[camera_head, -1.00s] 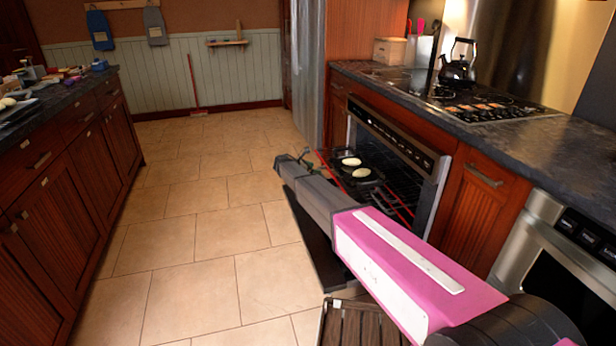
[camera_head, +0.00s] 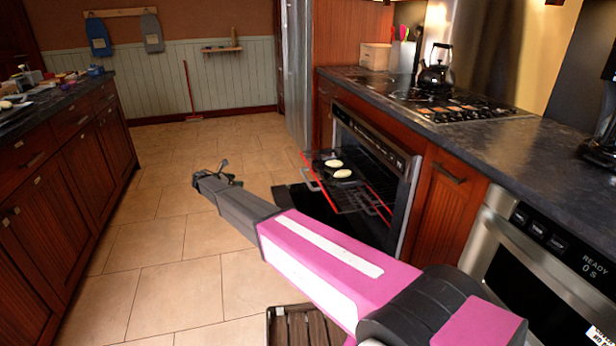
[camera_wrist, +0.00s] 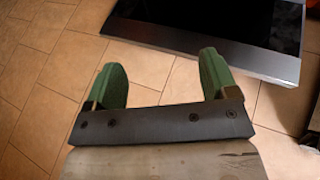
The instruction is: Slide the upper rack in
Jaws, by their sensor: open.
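The upper rack (camera_head: 347,198) sticks out of the open oven (camera_head: 372,165) under the cooktop. It has red side rails and carries a dark pan (camera_head: 337,171) with pale oval pieces on it. The oven door (camera_head: 306,204) is folded down below the rack, partly hidden by my arm. My gripper (camera_head: 222,172) is over the floor to the left of the rack and door, apart from both. In the wrist view its green fingers (camera_wrist: 162,85) are spread with only floor tiles between them. The door's metal edge (camera_wrist: 200,55) lies beyond the fingers there.
A stainless appliance (camera_head: 535,270) with a lit display stands at the right. A kettle (camera_head: 437,72) sits on the cooktop (camera_head: 450,104). A slatted brown item (camera_head: 300,326) is at the bottom. The tiled floor (camera_head: 150,240) at left is clear up to the cabinets (camera_head: 60,170).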

